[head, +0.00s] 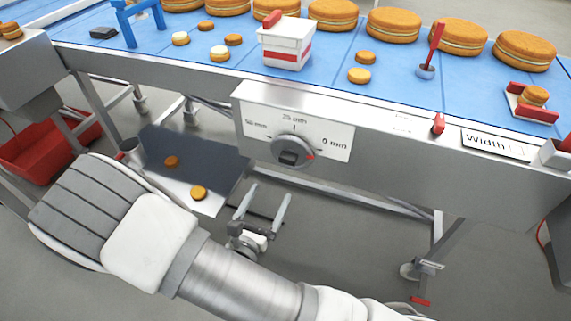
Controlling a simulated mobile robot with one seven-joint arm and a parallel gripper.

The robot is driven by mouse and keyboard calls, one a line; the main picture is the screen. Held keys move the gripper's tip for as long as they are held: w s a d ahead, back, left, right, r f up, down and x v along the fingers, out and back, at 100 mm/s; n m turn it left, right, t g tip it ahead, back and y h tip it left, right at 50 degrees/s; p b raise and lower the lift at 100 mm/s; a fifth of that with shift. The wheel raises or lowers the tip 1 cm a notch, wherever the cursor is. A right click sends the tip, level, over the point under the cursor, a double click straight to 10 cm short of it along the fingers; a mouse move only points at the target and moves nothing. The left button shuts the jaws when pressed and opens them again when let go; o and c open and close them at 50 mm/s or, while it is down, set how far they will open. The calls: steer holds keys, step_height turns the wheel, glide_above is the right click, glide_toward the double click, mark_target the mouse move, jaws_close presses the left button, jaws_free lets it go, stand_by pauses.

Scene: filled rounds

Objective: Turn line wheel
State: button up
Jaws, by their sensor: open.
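The line wheel (293,151) is a round grey dial with a dark grip bar on a white scale plate (257,133), on the steel front of the conveyor. The scale reads 0 mm at the right, with other mm marks at the top and left. A small red mark on the dial's edge points right, slightly below the 0 mm label. My gripper (262,209) is below the dial and a little left of it. Its two grey fingers are apart, with nothing between them. It does not appear to touch the dial.
A blue belt (330,80) above carries several large round filled cakes, small rounds, a white tub (287,42) and a red-handled tool (431,52). A "Width" label (497,144) and red knob (438,123) sit right of the dial. A red crate (45,150) stands left.

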mark_target(287, 162)
steer(key=b+x, duration=0.1)
steer(key=x, duration=1.1)
steer(key=shift+b, duration=0.3)
steer(key=c, duration=1.4)
